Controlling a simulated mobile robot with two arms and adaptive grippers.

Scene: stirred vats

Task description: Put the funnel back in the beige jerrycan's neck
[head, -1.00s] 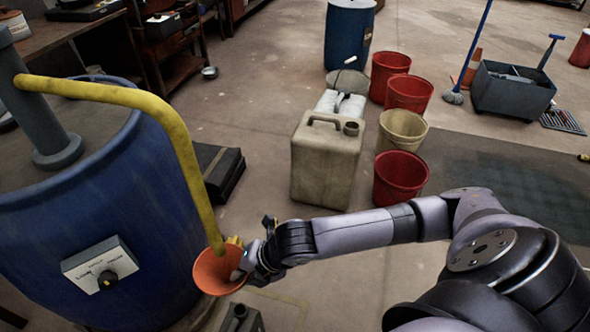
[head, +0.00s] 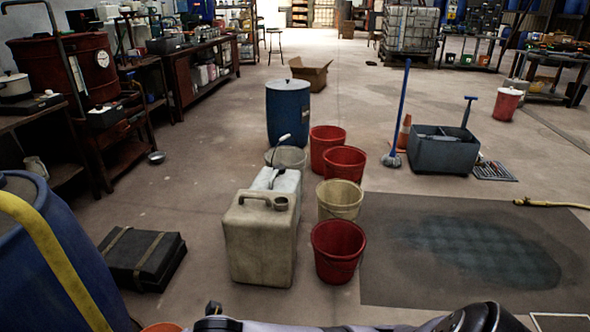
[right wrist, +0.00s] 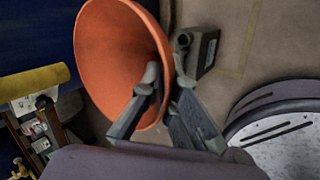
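The orange funnel (right wrist: 112,55) fills the upper left of the right wrist view, and only a sliver of it (head: 162,327) shows at the head view's bottom edge. My right gripper (right wrist: 167,80) has one finger inside the cone and one outside, pinching its rim. In the head view only the top of that gripper (head: 213,309) shows. The beige jerrycan (head: 262,248) stands upright on the floor, with its open neck (head: 281,204) empty at its top right. The funnel is apart from it, in front and to the left. My left gripper is out of view.
Red buckets (head: 338,250) and a beige bucket (head: 338,199) stand close right of the jerrycan; a white can (head: 288,181) is behind it. A blue vat (head: 45,270) with a yellow hose (head: 55,255) is at left, a black case (head: 142,258) between. A grey container (right wrist: 205,52) is near the funnel.

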